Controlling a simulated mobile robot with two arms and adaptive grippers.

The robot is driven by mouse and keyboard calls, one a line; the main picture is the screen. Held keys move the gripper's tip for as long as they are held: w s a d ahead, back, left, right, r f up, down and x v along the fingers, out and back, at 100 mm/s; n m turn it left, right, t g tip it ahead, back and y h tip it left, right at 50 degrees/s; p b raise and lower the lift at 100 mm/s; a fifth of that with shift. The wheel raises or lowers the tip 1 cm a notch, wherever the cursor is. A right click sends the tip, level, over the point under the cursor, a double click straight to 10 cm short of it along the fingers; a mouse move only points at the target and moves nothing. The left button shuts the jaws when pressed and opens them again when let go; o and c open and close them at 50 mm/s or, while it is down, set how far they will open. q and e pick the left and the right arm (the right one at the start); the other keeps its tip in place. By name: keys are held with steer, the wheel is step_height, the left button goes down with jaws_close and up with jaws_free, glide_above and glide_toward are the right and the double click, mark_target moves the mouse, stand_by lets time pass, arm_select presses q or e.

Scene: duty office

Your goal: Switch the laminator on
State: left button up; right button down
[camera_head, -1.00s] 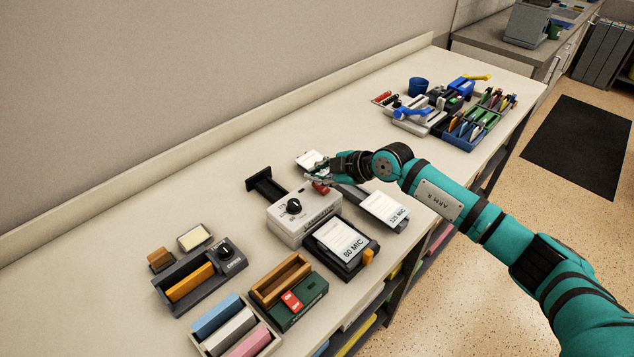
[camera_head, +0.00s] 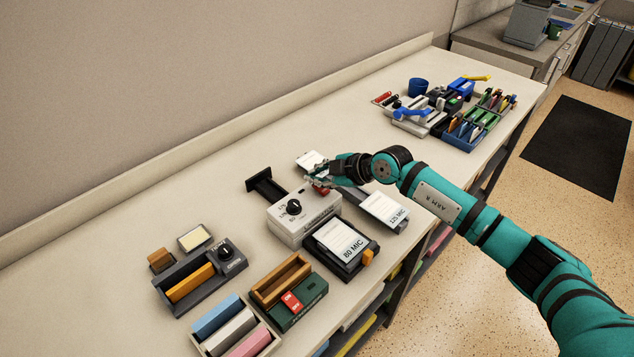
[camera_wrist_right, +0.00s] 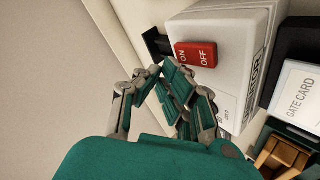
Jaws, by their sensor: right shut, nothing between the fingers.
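The laminator (camera_head: 306,224) is a light grey box with a black dial (camera_head: 294,207) in the middle of the bench. Its red rocker switch (camera_wrist_right: 196,54), marked ON and OFF, shows clearly in the right wrist view. In the head view the switch (camera_head: 321,190) is partly covered by my right gripper (camera_head: 314,184). The right gripper is shut and empty, and its fingertips (camera_wrist_right: 165,72) are close beside the ON end of the switch. I cannot tell whether they touch it. Which way the switch is pressed is unclear. My left gripper is out of view.
A black tray with an 80 MIC card (camera_head: 340,243) stands in front of the laminator, and a 125 MIC card (camera_head: 384,208) lies to its right. A green unit (camera_head: 308,307) with another red switch, and a grey dial unit (camera_head: 208,278), stand left. Stationery fills the far right.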

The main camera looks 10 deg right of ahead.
mark_target(320, 189)
steer(key=shift+w+f, duration=0.1)
steer(key=shift+f, duration=0.45)
stand_by(0.7)
steer(key=shift+r+p, duration=0.9)
steer(key=shift+p, duration=0.3)
steer(key=r+p, duration=0.1)
steer(key=p, duration=0.1)
steer(key=r+p, duration=0.2)
steer(key=s+r+p, duration=0.1)
steer(key=r+p, duration=0.1)
steer(key=shift+d+p, duration=0.25)
steer(key=shift+p, duration=0.05)
steer(key=shift+f, duration=0.1)
